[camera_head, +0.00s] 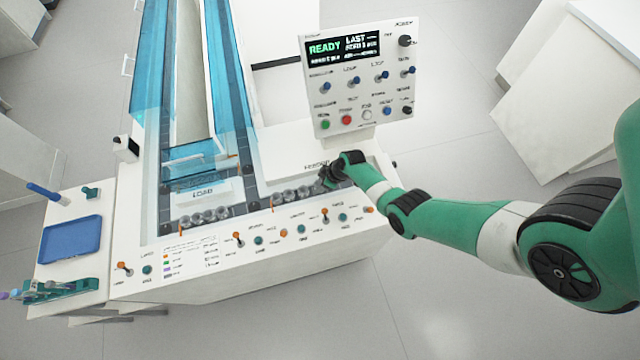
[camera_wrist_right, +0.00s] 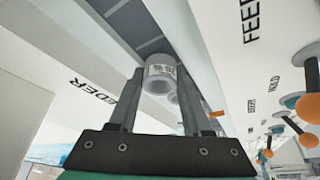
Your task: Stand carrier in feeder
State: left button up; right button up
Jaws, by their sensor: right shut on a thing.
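My right gripper (camera_head: 328,178) is at the right end of the feeder (camera_head: 316,163), just over the front of the track machine. Several similar round carriers (camera_head: 292,195) stand in a row left of the gripper. My left gripper is not in view.
A control panel (camera_head: 360,75) reading READY stands behind the gripper. Small levers and knobs (camera_head: 325,213) line the front edge. Another row of carriers (camera_head: 203,216) is further left. A blue tray (camera_head: 71,240) and a teal rack (camera_head: 60,290) are at the far left.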

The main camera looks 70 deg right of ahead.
jog(key=shift+f, duration=0.35)
